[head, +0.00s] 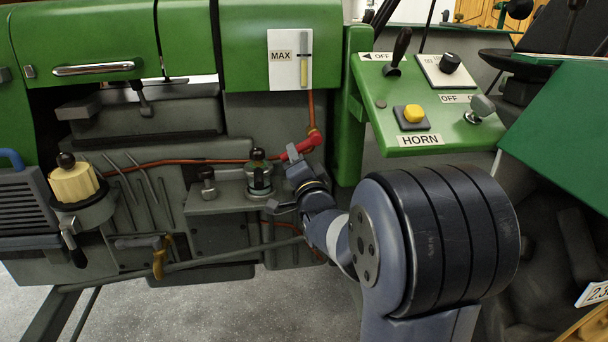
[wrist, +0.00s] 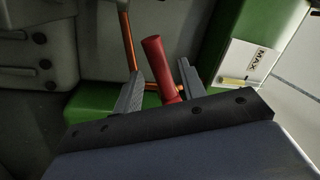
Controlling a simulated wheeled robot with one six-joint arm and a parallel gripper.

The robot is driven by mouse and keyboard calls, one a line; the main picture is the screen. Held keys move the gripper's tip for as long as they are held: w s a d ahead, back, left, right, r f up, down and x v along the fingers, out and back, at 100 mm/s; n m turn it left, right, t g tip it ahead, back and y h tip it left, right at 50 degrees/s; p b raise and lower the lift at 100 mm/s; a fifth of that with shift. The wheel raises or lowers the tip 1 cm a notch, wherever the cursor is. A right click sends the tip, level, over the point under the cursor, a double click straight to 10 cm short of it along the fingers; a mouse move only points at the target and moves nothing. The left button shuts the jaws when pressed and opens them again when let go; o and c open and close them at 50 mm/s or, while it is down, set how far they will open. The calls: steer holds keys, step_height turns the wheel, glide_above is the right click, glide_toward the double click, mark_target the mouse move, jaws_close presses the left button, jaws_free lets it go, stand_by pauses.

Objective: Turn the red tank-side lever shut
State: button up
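The red lever (head: 303,147) sits below the sight gauge on the green tank, at the lower end of an orange fuel line. In the head view it slopes down to the left. My gripper (head: 292,163) is just below it, partly hidden by my own wrist. In the wrist view the red lever (wrist: 157,62) stands between the two fingers of my gripper (wrist: 160,72). The fingers are apart, with a visible gap on each side of the lever. The lever's lower end is hidden behind the gripper body.
The gauge marked MAX (head: 290,60) is above the lever. A glass bowl filter (head: 259,175) stands close on the left. The green control panel (head: 430,105), with a yellow horn button (head: 413,113), is to the right. The orange line (head: 311,110) runs close to the lever.

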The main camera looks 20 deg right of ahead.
steer(key=s+f, duration=0.1)
steer(key=s, duration=0.6)
steer(key=shift+a, duration=0.35)
steer(key=shift+s+f, duration=0.1)
steer(key=shift+f, duration=0.05)
steer(key=shift+c, duration=0.3)
